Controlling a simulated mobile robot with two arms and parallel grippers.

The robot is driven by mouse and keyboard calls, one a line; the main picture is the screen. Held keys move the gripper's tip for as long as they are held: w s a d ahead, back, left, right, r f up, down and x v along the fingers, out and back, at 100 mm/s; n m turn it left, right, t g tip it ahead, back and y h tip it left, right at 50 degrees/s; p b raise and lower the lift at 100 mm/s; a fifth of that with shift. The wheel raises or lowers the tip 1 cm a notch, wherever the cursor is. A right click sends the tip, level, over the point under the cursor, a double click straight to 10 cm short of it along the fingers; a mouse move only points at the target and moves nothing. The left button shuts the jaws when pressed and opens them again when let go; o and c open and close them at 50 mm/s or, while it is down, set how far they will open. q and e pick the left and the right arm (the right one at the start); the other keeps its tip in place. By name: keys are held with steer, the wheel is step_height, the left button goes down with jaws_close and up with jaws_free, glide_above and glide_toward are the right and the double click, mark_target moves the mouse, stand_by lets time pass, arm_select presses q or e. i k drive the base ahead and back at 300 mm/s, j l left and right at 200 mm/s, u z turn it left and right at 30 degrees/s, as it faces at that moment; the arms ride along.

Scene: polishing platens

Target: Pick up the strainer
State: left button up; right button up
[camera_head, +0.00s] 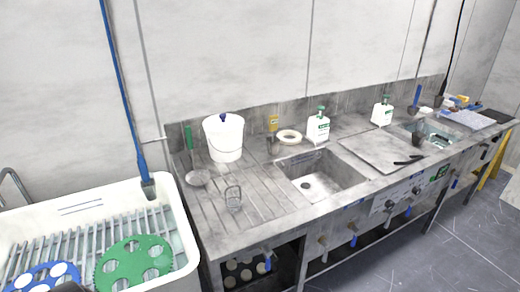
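What looks like the strainer (197,178) is a round, grey, shallow head on the left end of the steel counter, in front of the white bucket. A green upright handle (188,136) rises just behind it; I cannot tell whether the two are joined. Neither of my grippers can be clearly made out. A small dark shape at the bottom left edge is too cut off to identify.
A white tub (165,200) with a green perforated disc (133,262) is at left. Grey floor (430,250) is clear at right.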

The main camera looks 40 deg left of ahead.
mark_target(233, 206)
steer(key=u, duration=1.35)
